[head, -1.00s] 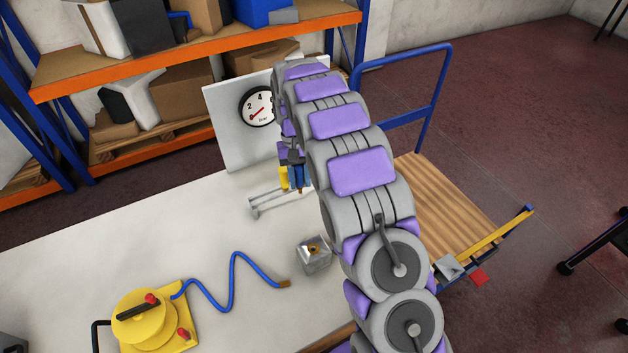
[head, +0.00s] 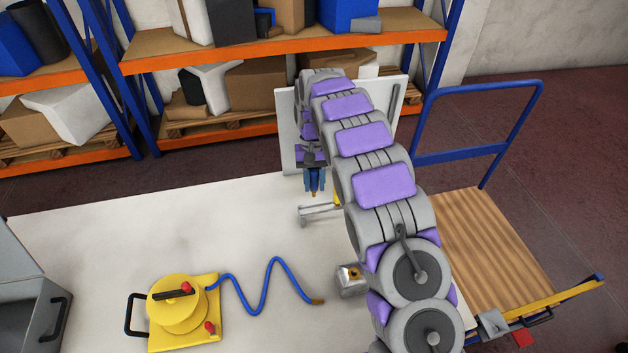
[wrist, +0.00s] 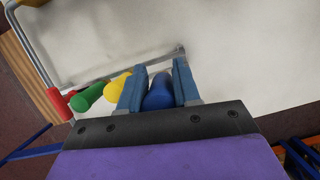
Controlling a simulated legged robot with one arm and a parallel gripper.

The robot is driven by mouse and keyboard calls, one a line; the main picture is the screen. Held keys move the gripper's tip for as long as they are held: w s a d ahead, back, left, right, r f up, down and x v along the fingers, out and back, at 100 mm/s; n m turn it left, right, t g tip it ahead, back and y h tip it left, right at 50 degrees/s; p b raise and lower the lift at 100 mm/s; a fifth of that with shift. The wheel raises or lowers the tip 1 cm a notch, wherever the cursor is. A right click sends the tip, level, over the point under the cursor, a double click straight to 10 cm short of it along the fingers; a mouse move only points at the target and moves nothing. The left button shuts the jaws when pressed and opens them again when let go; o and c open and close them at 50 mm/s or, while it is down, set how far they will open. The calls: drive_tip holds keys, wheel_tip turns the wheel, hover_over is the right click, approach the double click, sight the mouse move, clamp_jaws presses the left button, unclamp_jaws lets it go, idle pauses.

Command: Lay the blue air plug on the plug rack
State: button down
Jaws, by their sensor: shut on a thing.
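My gripper (head: 315,183) is shut on the blue air plug (wrist: 158,93). In the head view the plug's brass-coloured tip points down between the fingers, just above the plug rack (head: 316,211). In the wrist view the rack's thin metal rail (wrist: 110,73) runs past the fingertips. A yellow plug (wrist: 117,86), a green plug (wrist: 88,97) and a red plug (wrist: 58,104) sit in a row along it, left of my gripper (wrist: 157,84). The yellow one lies close beside the left finger. I cannot tell whether the blue plug touches the rail.
A metal block with a brass fitting (head: 350,280) stands near my arm. A blue hose (head: 265,285) runs to a yellow vacuum unit (head: 180,308). An upright panel (head: 288,130) stands behind the rack. The white table (head: 150,230) is clear left of the rack.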

sight(315, 191)
drive_tip(key=shift+d+f, duration=0.15)
drive_tip(key=shift+f, duration=1.8)
drive_tip(key=shift+f+p, duration=0.15)
drive_tip(key=shift+p, duration=0.4)
drive_tip(key=shift+f, duration=2)
drive_tip(key=c, duration=0.7)
unclamp_jaws()
